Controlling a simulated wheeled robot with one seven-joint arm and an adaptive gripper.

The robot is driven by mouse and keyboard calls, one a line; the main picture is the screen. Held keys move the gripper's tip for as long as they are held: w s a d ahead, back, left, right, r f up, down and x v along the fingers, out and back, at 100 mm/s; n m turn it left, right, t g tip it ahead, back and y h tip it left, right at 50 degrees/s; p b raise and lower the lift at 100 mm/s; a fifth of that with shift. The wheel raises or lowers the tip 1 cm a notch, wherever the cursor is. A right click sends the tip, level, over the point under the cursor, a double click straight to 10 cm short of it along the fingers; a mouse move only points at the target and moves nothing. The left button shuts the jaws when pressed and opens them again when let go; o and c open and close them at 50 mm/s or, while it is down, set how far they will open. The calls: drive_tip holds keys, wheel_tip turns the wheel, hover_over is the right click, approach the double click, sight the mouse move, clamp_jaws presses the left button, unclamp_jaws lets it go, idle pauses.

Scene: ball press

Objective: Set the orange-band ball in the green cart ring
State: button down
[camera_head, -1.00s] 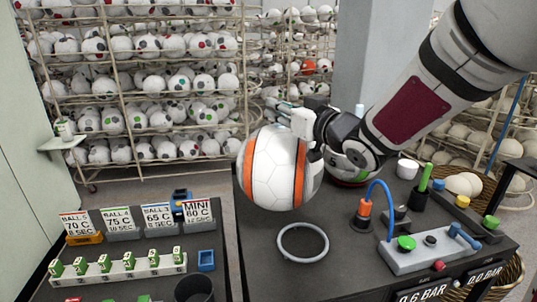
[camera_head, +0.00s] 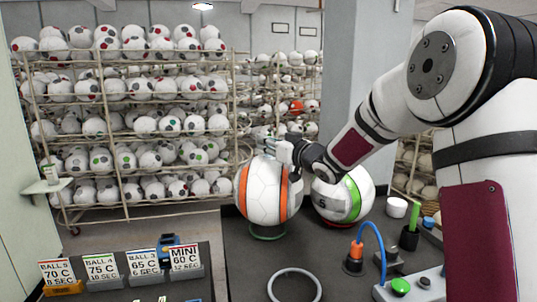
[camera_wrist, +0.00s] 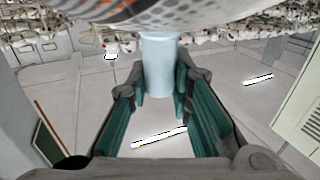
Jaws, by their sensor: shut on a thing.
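The white ball with orange bands (camera_head: 262,193) is at the back left of the dark table, over the green ring (camera_head: 267,233). Its underside meets or nearly meets the ring; I cannot tell whether it rests there. My gripper (camera_head: 276,148) is at the ball's upper side, shut on it. In the wrist view the ball (camera_wrist: 170,12) fills the top edge, and the teal fingers (camera_wrist: 160,95) stand apart below it.
A green-banded ball (camera_head: 350,195) stands close on the right, in a red ring. An empty grey ring (camera_head: 294,285) lies in front. Ball racks (camera_head: 130,130) stand behind.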

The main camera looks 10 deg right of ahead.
sight(269, 155)
drive_tip(key=shift+w+d, duration=0.1)
drive_tip(key=shift+w, duration=0.25)
drive_tip(key=shift+s+f, duration=0.1)
drive_tip(key=shift+f, duration=1.95)
drive_tip(key=c, duration=1.4)
unclamp_jaws()
drive_tip(key=shift+c, duration=0.2)
